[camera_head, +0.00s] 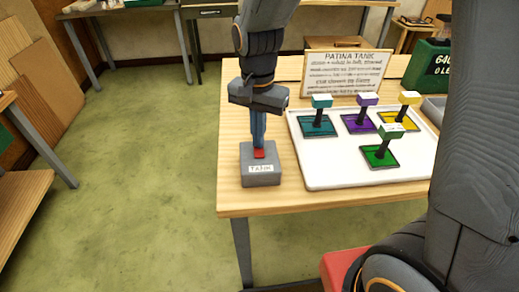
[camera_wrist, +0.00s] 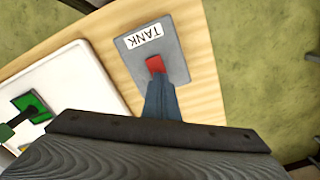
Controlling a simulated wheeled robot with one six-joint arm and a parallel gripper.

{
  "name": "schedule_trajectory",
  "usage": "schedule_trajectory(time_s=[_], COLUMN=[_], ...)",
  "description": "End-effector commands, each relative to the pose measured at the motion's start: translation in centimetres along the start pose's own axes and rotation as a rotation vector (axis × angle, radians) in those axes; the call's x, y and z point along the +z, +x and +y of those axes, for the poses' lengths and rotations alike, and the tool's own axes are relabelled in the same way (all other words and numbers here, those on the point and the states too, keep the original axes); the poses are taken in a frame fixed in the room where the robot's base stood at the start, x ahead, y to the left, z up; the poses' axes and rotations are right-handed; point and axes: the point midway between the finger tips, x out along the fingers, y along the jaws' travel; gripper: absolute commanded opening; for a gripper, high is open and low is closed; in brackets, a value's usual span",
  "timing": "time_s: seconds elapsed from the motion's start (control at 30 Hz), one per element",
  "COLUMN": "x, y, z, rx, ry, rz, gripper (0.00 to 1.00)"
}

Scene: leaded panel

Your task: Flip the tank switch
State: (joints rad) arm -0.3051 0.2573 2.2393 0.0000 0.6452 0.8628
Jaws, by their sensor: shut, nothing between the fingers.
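The tank switch is a grey box (camera_head: 261,176) labelled TANK with a red rocker (camera_head: 259,153) on top, near the left edge of the wooden table. The box (camera_wrist: 172,50) and its red rocker (camera_wrist: 155,64) also show in the wrist view. My gripper (camera_head: 258,146) points down right over the switch, fingers together and empty. In the wrist view its fingertips (camera_wrist: 156,80) meet the edge of the red rocker and hide part of it. I cannot tell whether they press on it or which way the rocker is tipped.
A white tray (camera_head: 318,180) right of the switch holds several coloured stands with upright handles: teal (camera_head: 318,124), purple (camera_head: 361,123), yellow (camera_head: 398,120) and green (camera_head: 380,155). A PATINA TANK sign (camera_head: 346,73) stands behind it. A green box (camera_head: 428,68) is at the back right.

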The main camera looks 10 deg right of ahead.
Motion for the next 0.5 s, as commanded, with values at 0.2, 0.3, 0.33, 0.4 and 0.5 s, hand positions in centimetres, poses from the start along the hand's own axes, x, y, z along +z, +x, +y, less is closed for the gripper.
schedule_trajectory(time_s=[0.2, 0.3, 0.33, 0.4, 0.5], x=[0.01, 0.02, 0.01, 0.02, 0.04], y=[0.33, 0.44, 0.41, 0.31, -0.11], z=[0.01, 0.01, 0.01, 0.01, 0.02], rx=[0.000, 0.000, 0.000, 0.000, 0.000], ry=[0.000, 0.000, 0.000, 0.000, 0.000], rz=[0.000, 0.000, 0.000, 0.000, 0.000], gripper=[0.00, 0.00, 0.00, 0.00, 0.00])
